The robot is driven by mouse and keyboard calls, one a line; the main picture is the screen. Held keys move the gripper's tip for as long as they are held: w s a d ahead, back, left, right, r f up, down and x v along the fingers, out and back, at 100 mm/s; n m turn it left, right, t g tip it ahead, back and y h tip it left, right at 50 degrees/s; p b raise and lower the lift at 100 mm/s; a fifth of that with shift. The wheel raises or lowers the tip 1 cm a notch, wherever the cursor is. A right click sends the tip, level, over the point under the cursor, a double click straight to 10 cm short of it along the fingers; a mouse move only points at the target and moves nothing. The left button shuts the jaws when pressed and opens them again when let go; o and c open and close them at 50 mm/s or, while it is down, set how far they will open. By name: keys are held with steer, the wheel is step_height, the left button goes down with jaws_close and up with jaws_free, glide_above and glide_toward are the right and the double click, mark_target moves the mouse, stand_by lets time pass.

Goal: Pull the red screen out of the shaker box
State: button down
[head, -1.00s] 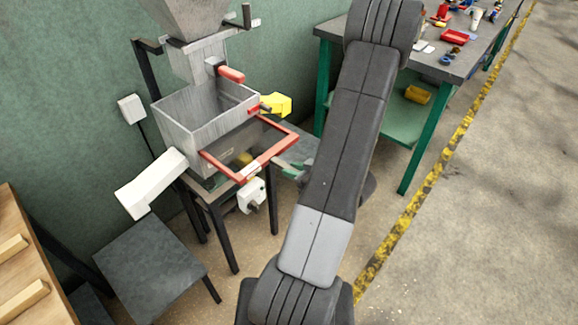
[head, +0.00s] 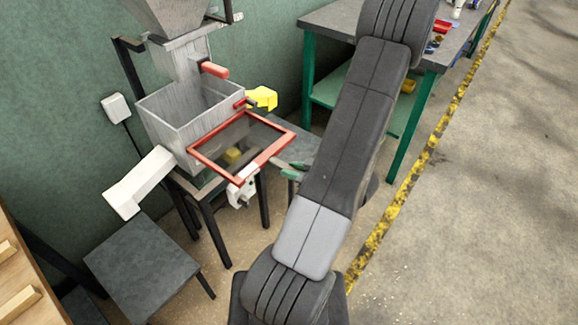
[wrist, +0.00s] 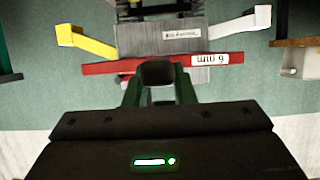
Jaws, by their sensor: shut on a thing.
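The red screen (head: 271,155) is a flat red frame with dark mesh. Its whole outline shows in the head view, in front of the grey shaker box (head: 165,125). Its far bar lies close along the box's front; I cannot tell whether it still touches. My gripper (head: 288,170) is at the near side of the screen, partly hidden by my arm. In the wrist view, the green fingers of my gripper (wrist: 158,92) are shut on the screen's grey handle, below the red front bar (wrist: 108,67) with its "6 mm" label. The box (wrist: 160,38) stands behind.
A yellow spout (head: 262,97) sticks out right of the box and a white chute (head: 140,183) left. A red handle (head: 214,69) is above. A grey stool (head: 140,265) stands lower left. A green-legged workbench (head: 407,130) is at right. The floor at right is clear.

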steer(key=shift+s+d+p, duration=0.4)
steer(key=shift+s+d, duration=0.5)
steer(key=shift+d, duration=0.2)
steer(key=shift+s+d+p, duration=0.4)
steer(key=shift+s+d, duration=0.45)
steer(key=shift+d, duration=0.25)
steer(key=s+d+p, duration=0.2)
steer(key=d, duration=0.1)
steer(key=shift+s+d, duration=0.1)
steer(key=shift+s, duration=0.15)
steer(key=shift+w, duration=0.15)
